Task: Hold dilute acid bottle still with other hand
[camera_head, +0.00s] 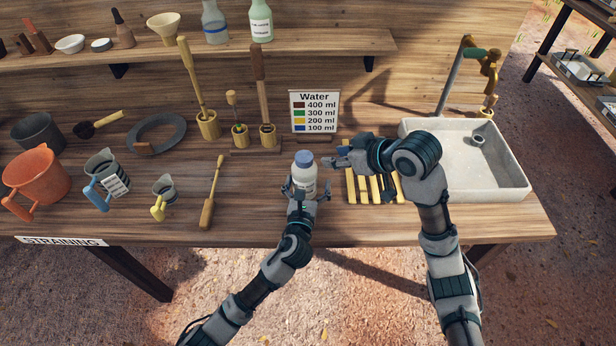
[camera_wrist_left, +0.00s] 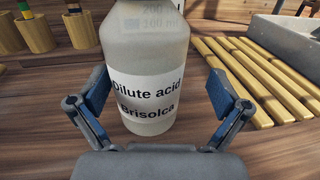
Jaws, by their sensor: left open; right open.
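The dilute acid bottle (camera_head: 304,172) is whitish with a blue cap and stands upright on the table near its front middle. In the left wrist view its label (camera_wrist_left: 147,95) reads "Dilute acid Brisolca". My left gripper (camera_head: 304,190) is open, with its fingers on either side of the bottle's lower part. In the left wrist view the left gripper's fingers (camera_wrist_left: 158,95) are spread, with a gap showing at the right; contact at the left is unclear. My right gripper (camera_head: 337,159) is open just right of the bottle's cap and holds nothing.
A yellow slatted rack (camera_head: 351,188) lies right of the bottle, partly under my right arm. A sink (camera_head: 500,185) with a brass tap stands further right. The water sign (camera_head: 314,111) stands behind.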

